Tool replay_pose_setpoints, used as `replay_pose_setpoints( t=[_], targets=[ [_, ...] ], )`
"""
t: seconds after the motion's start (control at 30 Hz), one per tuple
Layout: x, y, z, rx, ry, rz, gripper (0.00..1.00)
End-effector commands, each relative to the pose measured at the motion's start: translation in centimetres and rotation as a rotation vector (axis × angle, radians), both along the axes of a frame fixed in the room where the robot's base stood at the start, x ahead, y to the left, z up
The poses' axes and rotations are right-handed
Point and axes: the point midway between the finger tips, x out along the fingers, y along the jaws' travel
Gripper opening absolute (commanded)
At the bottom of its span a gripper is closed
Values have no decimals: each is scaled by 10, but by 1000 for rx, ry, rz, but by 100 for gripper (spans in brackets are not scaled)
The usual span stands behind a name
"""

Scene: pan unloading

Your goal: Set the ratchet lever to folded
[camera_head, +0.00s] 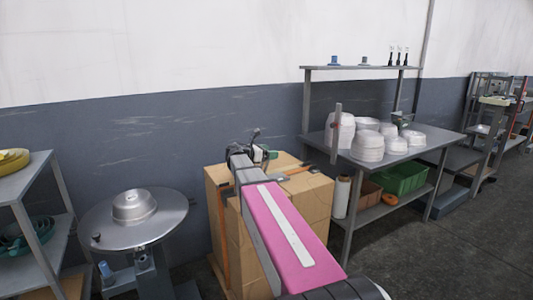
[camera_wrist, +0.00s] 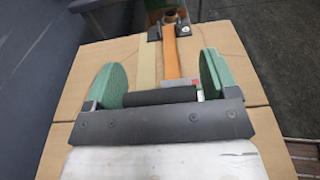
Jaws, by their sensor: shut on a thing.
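My gripper (camera_wrist: 162,78) has two green pads, one on each side of a black cylindrical grip of the ratchet lever (camera_wrist: 160,97). It is shut on that grip, which lies crosswise between the pads. A small grey and red part of the ratchet (camera_wrist: 181,82) shows beside the right pad. An orange strap (camera_wrist: 171,52) runs from there over the cardboard to a dark buckle-like fitting. In the head view my gripper (camera_head: 258,154) is over the carton top, and my arm hides most of the ratchet. The lever's angle cannot be told.
The strapped cardboard load (camera_head: 307,205) stands under my gripper. A round metal stand with a pan (camera_head: 133,206) is to the left, beside a grey shelf (camera_head: 27,178). A workbench (camera_head: 432,140) with stacked white bowls (camera_head: 367,146) stands to the right. Open floor lies at the front right.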

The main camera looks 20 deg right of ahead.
Motion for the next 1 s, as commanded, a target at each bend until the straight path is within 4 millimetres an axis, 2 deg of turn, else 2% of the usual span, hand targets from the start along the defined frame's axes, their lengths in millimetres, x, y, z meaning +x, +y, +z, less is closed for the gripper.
replay_pose_setpoints(
  t=[0.17, 0.5, 0.8, 1.0],
  targets=[
    [4, -18, -7, 145, 25, -3, 37],
    [10, -47, -33, 462, 87, -1, 37],
    [13, -63, -59, 711, 138, -1, 37],
    [13, -67, -74, 800, 157, -1, 38]
  ],
)
